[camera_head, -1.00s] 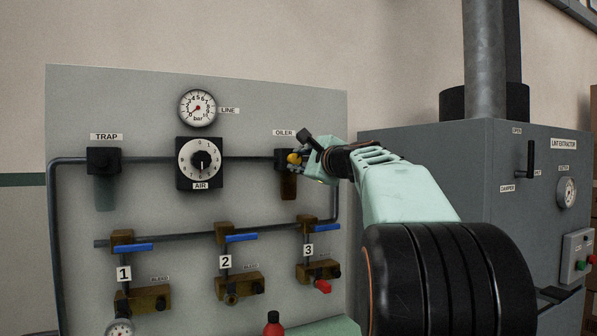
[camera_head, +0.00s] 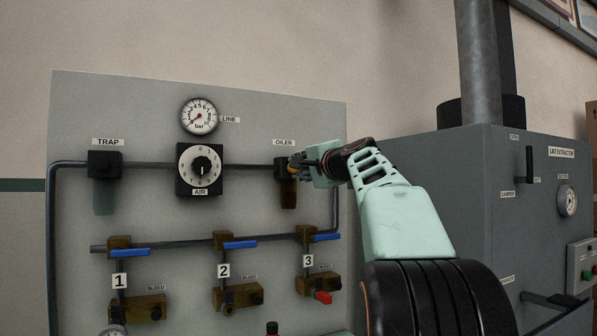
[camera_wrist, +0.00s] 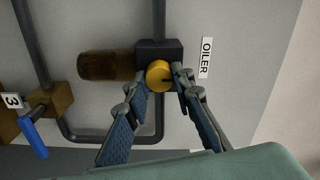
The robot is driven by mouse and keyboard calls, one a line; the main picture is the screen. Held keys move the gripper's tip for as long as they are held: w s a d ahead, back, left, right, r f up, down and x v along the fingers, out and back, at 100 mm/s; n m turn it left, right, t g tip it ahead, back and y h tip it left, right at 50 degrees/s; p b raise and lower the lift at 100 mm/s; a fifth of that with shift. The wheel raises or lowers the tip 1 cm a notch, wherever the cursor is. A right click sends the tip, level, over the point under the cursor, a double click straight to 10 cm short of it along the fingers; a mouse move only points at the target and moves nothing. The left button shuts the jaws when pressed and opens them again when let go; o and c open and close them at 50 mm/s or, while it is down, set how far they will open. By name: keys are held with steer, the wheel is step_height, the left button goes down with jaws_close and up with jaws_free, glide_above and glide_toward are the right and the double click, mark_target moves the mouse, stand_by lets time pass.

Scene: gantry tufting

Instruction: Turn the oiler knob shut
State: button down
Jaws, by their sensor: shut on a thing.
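The oiler is a dark block on the grey panel, with an amber bowl (camera_head: 289,195) and the OILER label (camera_head: 284,142) above it. In the wrist view its round yellow knob (camera_wrist: 159,76) faces me and bears a dark mark on its right side. My gripper (camera_wrist: 163,79) has one fingertip on each side of the knob and is shut on it. In the head view my gripper (camera_head: 298,164) is at the oiler and mostly covers the knob.
The AIR dial (camera_head: 201,168) and line gauge (camera_head: 199,116) are left of the oiler. The trap (camera_head: 104,164) is farther left. Blue-handled valves (camera_head: 323,238) sit below on the pipe. The grey lint extractor (camera_head: 475,200) stands right of the panel, beyond my arm.

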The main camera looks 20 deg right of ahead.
stand_by(0.4)
steer(key=c, duration=1.7)
jaws_free()
steer(key=shift+o, duration=0.2)
steer(key=shift+s, duration=0.15)
steer(key=s, duration=1.1)
steer(key=shift+s+d, duration=0.2)
steer(key=shift+s, duration=0.2)
steer(key=shift+f, duration=0.1)
